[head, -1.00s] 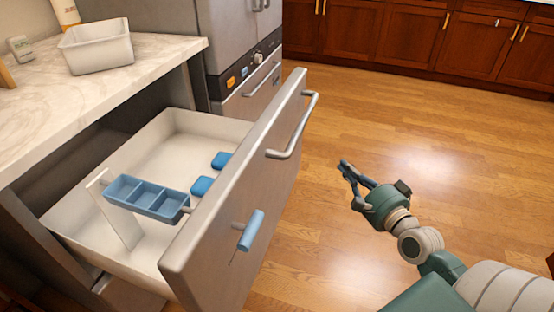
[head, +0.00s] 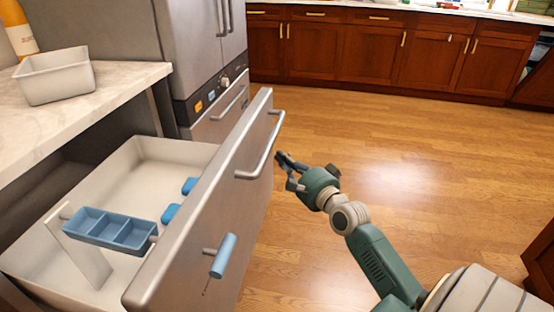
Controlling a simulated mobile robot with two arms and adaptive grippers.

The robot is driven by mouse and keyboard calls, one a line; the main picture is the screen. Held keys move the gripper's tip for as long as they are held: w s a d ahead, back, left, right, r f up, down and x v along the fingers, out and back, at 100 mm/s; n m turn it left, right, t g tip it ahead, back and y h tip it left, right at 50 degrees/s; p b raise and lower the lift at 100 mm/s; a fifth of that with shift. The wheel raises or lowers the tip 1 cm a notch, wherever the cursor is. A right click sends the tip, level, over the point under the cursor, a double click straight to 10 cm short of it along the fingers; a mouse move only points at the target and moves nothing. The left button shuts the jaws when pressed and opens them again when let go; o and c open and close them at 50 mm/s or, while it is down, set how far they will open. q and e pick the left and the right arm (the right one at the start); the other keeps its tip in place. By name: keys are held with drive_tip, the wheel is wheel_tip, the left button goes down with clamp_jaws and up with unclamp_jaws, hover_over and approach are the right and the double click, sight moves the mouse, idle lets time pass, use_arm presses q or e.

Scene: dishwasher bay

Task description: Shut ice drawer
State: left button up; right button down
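The ice drawer (head: 215,200) stands pulled out under the counter, with a grey metal front and a white bin (head: 165,150) behind it. A metal bar handle (head: 262,150) is on the front's far part, and a blue handle (head: 224,255) is on its near part. Inside are a blue divided tray (head: 110,230) on a white support and two small blue pieces (head: 180,200). My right gripper (head: 284,166) is in front of the drawer, close to the bar handle in the picture. Its fingers look apart and empty; I cannot tell whether they touch the handle. My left gripper is not in view.
A marble counter (head: 95,115) with a white container (head: 55,76) is at the left. A steel appliance (head: 185,60) stands behind the drawer. Wooden cabinets (head: 350,55) line the back. The wood floor (head: 420,160) to the right is clear.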

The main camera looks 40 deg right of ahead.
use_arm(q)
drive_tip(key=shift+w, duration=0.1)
use_arm(e)
drive_tip(key=shift+w+a, duration=0.65)
drive_tip(key=shift+w, duration=0.1)
